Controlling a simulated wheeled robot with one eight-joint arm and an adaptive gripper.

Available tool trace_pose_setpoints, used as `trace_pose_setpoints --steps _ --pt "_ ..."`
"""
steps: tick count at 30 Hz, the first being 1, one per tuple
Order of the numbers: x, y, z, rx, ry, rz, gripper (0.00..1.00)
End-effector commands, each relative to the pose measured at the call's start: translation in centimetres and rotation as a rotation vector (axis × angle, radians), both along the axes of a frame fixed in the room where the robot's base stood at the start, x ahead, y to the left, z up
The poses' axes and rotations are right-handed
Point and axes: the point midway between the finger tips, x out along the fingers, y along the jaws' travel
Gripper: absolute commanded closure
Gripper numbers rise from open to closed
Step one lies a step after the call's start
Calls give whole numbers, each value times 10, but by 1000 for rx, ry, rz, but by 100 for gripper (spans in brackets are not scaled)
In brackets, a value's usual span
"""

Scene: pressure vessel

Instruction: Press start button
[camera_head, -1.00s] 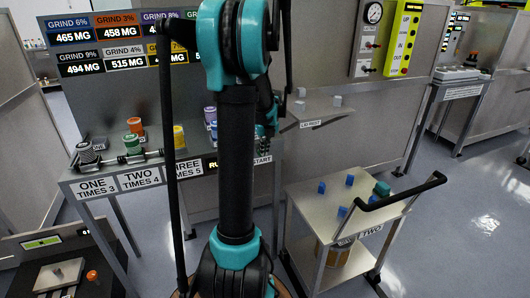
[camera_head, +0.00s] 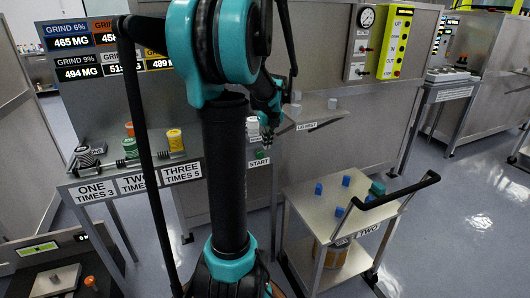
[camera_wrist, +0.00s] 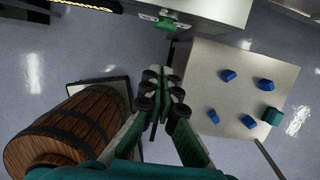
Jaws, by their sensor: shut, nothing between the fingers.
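The start button is a small green piece (camera_head: 260,155) just above a white START label (camera_head: 259,163), at the right end of the bench with the numbered labels. My gripper (camera_head: 267,138) is close above it in the head view, in front of the grey wall; contact cannot be told from there. In the wrist view my gripper (camera_wrist: 160,76) has its fingers together and empty. A green piece on a pale mount (camera_wrist: 165,23), which looks like the start button, lies beyond the fingertips with a visible gap in the picture.
A steel cart (camera_head: 310,199) with several blue blocks and a black handle stands to the right; a wooden barrel (camera_wrist: 70,130) shows in the wrist view. A small shelf (camera_head: 315,112) sticks out from the wall near my gripper. Several cylinders stand on the bench left of my arm.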

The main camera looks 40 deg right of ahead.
Motion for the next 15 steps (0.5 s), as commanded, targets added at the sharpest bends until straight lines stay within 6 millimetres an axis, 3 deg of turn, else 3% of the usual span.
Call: trace_pose_setpoints --steps 6,15 --pt "-5 2 19 0 1 0 100" --pt "-6 2 22 1 1 -1 100"
